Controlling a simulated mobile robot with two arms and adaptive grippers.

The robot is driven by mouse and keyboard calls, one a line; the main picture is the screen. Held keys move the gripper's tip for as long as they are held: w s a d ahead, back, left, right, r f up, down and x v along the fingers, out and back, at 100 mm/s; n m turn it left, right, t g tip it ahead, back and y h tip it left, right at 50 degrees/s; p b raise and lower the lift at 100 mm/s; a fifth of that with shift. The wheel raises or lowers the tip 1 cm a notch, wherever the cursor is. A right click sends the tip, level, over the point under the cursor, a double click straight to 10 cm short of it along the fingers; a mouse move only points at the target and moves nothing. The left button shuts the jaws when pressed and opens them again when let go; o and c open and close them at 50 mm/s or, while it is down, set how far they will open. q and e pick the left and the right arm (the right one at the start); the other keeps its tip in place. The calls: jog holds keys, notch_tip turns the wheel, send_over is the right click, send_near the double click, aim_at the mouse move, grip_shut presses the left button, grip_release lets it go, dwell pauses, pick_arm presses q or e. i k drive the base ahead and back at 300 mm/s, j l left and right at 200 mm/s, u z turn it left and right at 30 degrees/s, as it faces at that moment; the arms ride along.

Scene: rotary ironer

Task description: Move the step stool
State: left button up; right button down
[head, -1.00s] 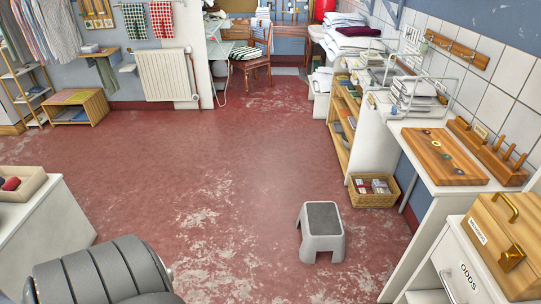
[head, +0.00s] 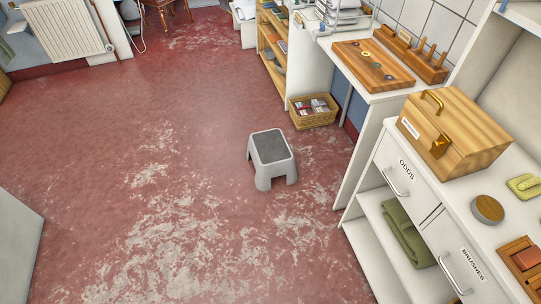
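The step stool (head: 270,160) is light grey with a dark grey top pad. It stands upright on the worn red floor, right of the middle of the head view, in front of the wicker basket and apart from it. Nothing touches it. Neither of my grippers shows in the head view.
A wicker basket (head: 313,112) stands on the floor behind the stool. A white drawer cabinet (head: 408,195) with a wooden box (head: 455,130) on top is at the right. A white block edge (head: 15,245) is at far left. The floor (head: 150,180) between is clear.

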aim_at(272, 157)
jog(key=i+j, duration=0.2)
jog(key=i+j+z, duration=0.15)
jog(key=j, duration=0.3)
jog(key=i+j, duration=0.2)
jog(key=i+j+z, duration=0.15)
jog(key=j, duration=0.3)
jog(key=i+j, duration=0.15)
jog(key=j, duration=0.2)
jog(key=i+j+z, duration=0.15)
jog(key=j, duration=0.2)
jog(key=i+j, duration=0.15)
jog(key=j, duration=0.2)
jog(key=z, duration=0.05)
